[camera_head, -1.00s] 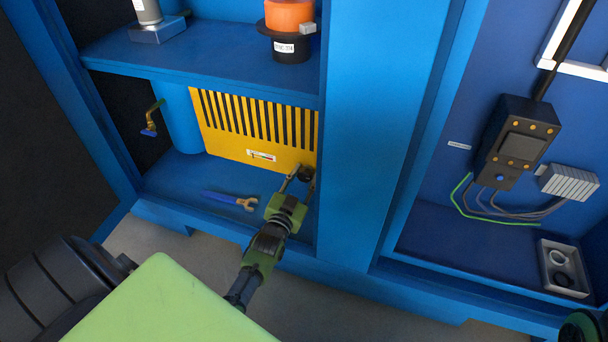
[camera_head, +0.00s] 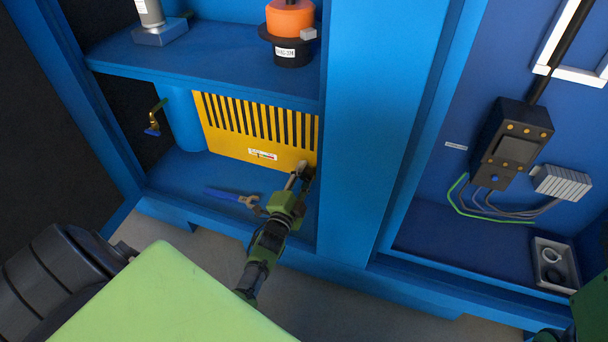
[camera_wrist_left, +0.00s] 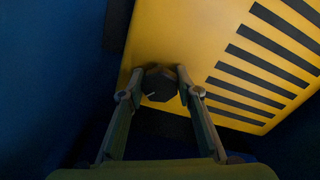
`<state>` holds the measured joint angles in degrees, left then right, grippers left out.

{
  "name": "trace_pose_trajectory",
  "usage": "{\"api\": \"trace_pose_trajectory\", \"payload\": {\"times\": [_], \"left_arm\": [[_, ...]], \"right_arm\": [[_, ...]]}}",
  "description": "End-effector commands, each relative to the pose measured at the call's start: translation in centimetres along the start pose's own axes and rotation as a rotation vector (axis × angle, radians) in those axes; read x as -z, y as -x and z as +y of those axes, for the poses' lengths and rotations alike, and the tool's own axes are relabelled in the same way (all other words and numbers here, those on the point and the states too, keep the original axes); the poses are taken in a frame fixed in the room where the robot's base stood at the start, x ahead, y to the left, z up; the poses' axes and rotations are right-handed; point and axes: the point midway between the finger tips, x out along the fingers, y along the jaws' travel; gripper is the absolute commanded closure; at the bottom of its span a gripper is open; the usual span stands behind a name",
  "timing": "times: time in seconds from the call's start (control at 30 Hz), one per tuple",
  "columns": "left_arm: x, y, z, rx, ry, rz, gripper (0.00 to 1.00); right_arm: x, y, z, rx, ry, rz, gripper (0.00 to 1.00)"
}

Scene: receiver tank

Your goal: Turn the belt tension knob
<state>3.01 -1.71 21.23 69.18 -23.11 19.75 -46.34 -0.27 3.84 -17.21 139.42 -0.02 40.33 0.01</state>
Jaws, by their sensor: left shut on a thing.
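The belt tension knob is a small dark knob (camera_wrist_left: 158,84) at the lower right corner of the yellow slotted guard (camera_head: 250,128). In the head view it is mostly hidden by my left gripper (camera_head: 301,174). In the left wrist view the gripper's two fingers (camera_wrist_left: 158,82) stand on either side of the knob and are shut on it. A thin pale mark shows on the knob's face. A small gauge label with red and green (camera_head: 263,154) sits on the guard above and left of the knob. Only a green part of my right arm shows at the right edge; its gripper is not seen.
A blue wrench (camera_head: 232,196) lies on the cabinet floor left of the gripper. A blue tank (camera_head: 181,118) with a brass valve (camera_head: 157,117) stands left of the guard. A wide blue post (camera_head: 368,130) stands close on the right. A shelf (camera_head: 215,62) is above.

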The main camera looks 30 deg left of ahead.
Motion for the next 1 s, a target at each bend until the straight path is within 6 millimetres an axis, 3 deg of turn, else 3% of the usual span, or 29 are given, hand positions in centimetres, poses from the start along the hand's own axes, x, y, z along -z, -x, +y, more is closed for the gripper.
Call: {"api": "trace_pose_trajectory", "payload": {"times": [0.4, 0.87, 0.9, 0.97, 1.0], "left_arm": [[0.07, 0.02, 0.06, -0.001, -0.150, 0.001, 0.91], [0.07, 0.02, 0.06, -0.001, -0.162, 0.001, 0.91], [0.07, 0.03, 0.07, -0.001, -0.161, 0.001, 0.64], [0.07, 0.02, 0.06, -0.001, -0.161, 0.001, 0.52], [0.06, 0.02, 0.06, -0.001, -0.161, 0.001, 0.52]], "right_arm": [[-0.08, 0.07, -0.02, 0.000, 0.000, -0.003, 0.52], [0.03, -0.16, -0.03, 0.003, 0.001, 0.006, 0.52], [0.02, -0.16, -0.03, 0.003, 0.001, 0.006, 0.52], [0.02, -0.16, -0.03, 0.003, 0.001, 0.005, 0.52], [0.02, -0.16, -0.03, 0.003, 0.001, 0.005, 0.52]]}}
